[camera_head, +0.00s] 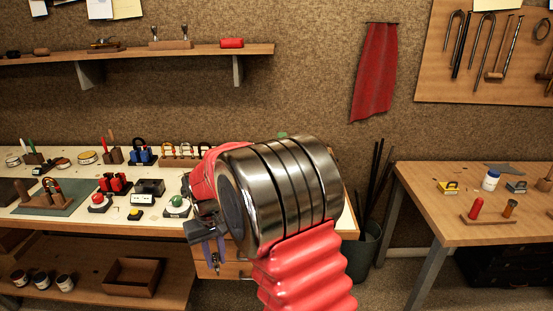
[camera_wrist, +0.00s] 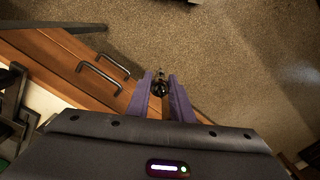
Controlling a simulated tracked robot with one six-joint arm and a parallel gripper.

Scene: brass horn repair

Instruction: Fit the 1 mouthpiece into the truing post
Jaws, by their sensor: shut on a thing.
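My gripper (camera_head: 215,262) hangs in front of the bench drawer in the head view, pointing down. In the wrist view its two purple fingers (camera_wrist: 161,78) are closed on a small, dark, shiny piece (camera_wrist: 161,88) with a rounded near end. It looks like the mouthpiece, but its far end is hard to make out. The held piece is apart from any surface. I cannot tell which fixture is the truing post; my arm hides part of the bench.
The left bench (camera_head: 105,207) carries several tools, racks and small boxes. A right table (camera_head: 440,220) holds a white jar (camera_head: 491,180) and a wooden board (camera_head: 490,219) with a red and a brown upright piece. A dark green bin (camera_head: 365,255) stands between them. Open floor shows beside the drawers.

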